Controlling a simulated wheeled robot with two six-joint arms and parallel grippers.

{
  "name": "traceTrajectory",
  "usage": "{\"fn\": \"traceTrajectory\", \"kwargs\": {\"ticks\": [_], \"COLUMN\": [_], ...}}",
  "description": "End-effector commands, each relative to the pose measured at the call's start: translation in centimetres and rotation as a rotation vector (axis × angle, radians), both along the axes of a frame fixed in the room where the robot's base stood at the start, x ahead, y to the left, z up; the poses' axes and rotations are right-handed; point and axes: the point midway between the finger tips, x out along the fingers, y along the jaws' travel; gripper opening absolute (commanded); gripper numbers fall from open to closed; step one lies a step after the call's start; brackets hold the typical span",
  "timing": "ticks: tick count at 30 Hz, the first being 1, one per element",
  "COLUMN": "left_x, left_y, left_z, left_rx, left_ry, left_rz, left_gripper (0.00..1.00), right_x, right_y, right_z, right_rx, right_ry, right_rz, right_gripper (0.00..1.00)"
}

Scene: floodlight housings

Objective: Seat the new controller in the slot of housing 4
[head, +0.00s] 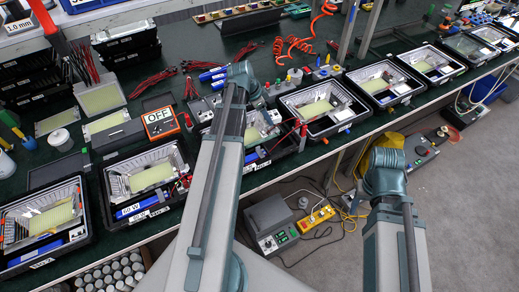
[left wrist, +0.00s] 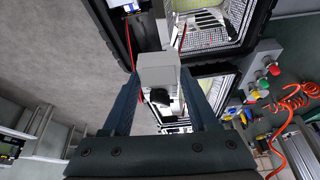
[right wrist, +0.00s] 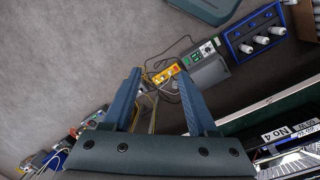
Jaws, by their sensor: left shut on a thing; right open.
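My left gripper (left wrist: 158,82) is shut on a light grey box-shaped controller (left wrist: 157,68) with a dark part at its lower end, seen in the left wrist view. In the head view my left arm reaches over the middle housing (head: 283,150) and covers part of it; the gripper and controller cannot be made out there. A housing marked No 4 (right wrist: 286,133) shows in the right wrist view, at the lower right. My right gripper (right wrist: 160,98) is open and empty over the floor area in front of the bench. The slot cannot be made out.
More open housings stand in a row along the bench, such as one at the left (head: 150,180) and one at the right (head: 325,105). Red coiled cables (head: 292,45) lie farther back. Electrical boxes (head: 272,225) stand on the floor.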

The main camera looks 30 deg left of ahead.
Motion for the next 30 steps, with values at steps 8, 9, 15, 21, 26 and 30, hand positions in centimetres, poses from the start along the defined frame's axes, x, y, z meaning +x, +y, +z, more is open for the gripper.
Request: {"fn": "traceTrajectory", "kwargs": {"ticks": [8,9,15,21,26,30], "left_x": [-8.3,-9.6,-13.8,-13.9,-10.8,-7.1], "left_y": [-1.2,-1.4,-2.3,-2.3,-2.7,-3.3], "left_z": [-2.3,-2.6,-3.5,-3.4,-3.8,-4.2], "left_rx": [0.003,0.004,0.0,-0.001,-0.001,-0.001], "left_ry": [0.008,0.006,0.002,-0.001,0.0,0.0], "left_rz": [-0.145,-0.173,-0.277,-0.298,-0.301,-0.299], "left_gripper": [0.0,0.0,0.0,0.0,0.0,0.0], "right_x": [0.0,0.0,0.0,0.0,0.0,0.0], "right_y": [0.0,0.0,0.0,0.0,0.0,0.0], "right_z": [-2.3,-2.6,-3.5,-3.5,-3.8,-4.2], "right_rx": [0.0,0.0,0.0,0.0,0.0,0.0], "right_ry": [0.0,0.0,0.0,0.0,0.0,0.0], "right_rz": [0.0,0.0,0.0,0.0,0.0,0.0], "right_gripper": [0.74,0.74,0.74,0.74,0.74,0.74]}}
